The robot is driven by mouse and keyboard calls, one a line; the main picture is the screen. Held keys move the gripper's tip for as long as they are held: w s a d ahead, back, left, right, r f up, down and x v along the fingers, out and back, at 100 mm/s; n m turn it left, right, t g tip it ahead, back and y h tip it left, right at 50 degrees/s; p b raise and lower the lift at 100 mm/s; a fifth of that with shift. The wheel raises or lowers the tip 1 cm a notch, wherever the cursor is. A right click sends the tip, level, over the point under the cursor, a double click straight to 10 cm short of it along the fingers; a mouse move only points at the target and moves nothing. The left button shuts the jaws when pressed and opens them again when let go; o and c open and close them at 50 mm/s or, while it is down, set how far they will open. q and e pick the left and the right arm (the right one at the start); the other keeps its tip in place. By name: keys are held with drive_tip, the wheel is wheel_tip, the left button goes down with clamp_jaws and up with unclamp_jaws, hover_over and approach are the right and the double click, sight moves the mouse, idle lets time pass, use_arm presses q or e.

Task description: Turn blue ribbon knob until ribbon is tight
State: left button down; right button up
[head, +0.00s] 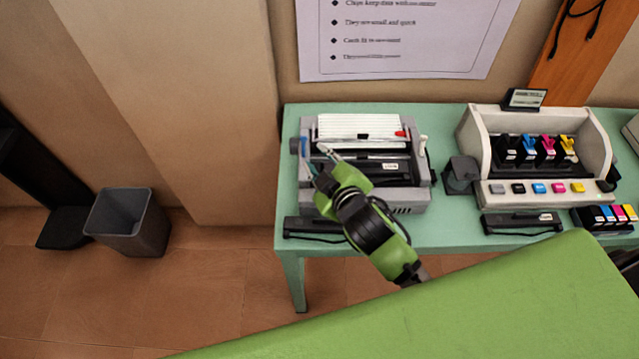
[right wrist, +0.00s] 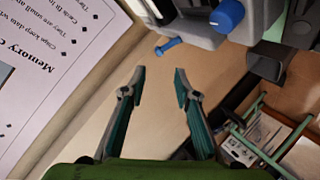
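The grey printer (head: 408,205) stands on the left part of the green table, and its side fills the top of the right wrist view (right wrist: 205,38). Two blue parts stick out from that side: a small blue peg-like knob (right wrist: 168,46) and a larger round blue knob (right wrist: 226,15). I cannot tell which is the ribbon knob. My right gripper (head: 318,158) is over the printer's left side. In the right wrist view its fingers (right wrist: 159,76) are apart and empty, with the small blue knob just beyond the tips. The ribbon is not clearly visible. My left gripper is not in view.
The green table (head: 445,233) also bears a printer with coloured cartridges (head: 597,145) at the right and a dark cup-like object (head: 461,174) between the machines. A black bar (head: 313,228) lies in front. A grey bin (head: 127,222) stands on the floor at left.

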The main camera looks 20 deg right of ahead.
drive_tip(key=w+a+r+n+t+y, duration=0.2)
drive_tip(key=a+r+n+y, duration=0.5)
drive_tip(key=r, duration=0.4)
drive_tip(key=w+a+r+n+t+y, duration=0.2)
drive_tip(key=a+r+n+y, duration=0.2)
drive_tip(key=a+r+n, duration=0.6)
drive_tip(key=s+a+r+n+g+y, duration=0.1)
drive_tip(key=s+a+n+g+y, duration=0.45)
drive_tip(key=n, duration=0.45)
drive_tip(key=s+a+r+n+g+y, duration=0.1)
drive_tip(key=s+a+n+g+y, duration=0.1)
drive_tip(key=s+a+n+g, duration=0.55)
drive_tip(key=d+f+n+g+h, duration=0.65)
drive_tip(key=f+n+h, duration=0.25)
drive_tip(key=f+n, duration=0.45)
drive_tip(key=w+d+f+n+t+h, duration=0.1)
drive_tip(key=w+d+f+h, duration=0.2)
drive_tip(key=d, duration=0.5)
drive_tip(key=w+d+h+p, duration=0.15)
drive_tip(key=d+h, duration=0.25)
drive_tip(key=d, duration=0.4)
drive_tip(key=w+d+f+n+t+h, duration=0.1)
drive_tip(key=w+d+f+h, duration=0.2)
drive_tip(key=d, duration=0.5)
drive_tip(key=shift+h, duration=0.35)
wheel_tip(320, 180, down, 11)
drive_tip(key=p, duration=0.4)
drive_tip(key=shift+a, duration=0.1)
drive_tip(key=shift+w+f, duration=0.1)
drive_tip(key=shift+f, duration=0.4)
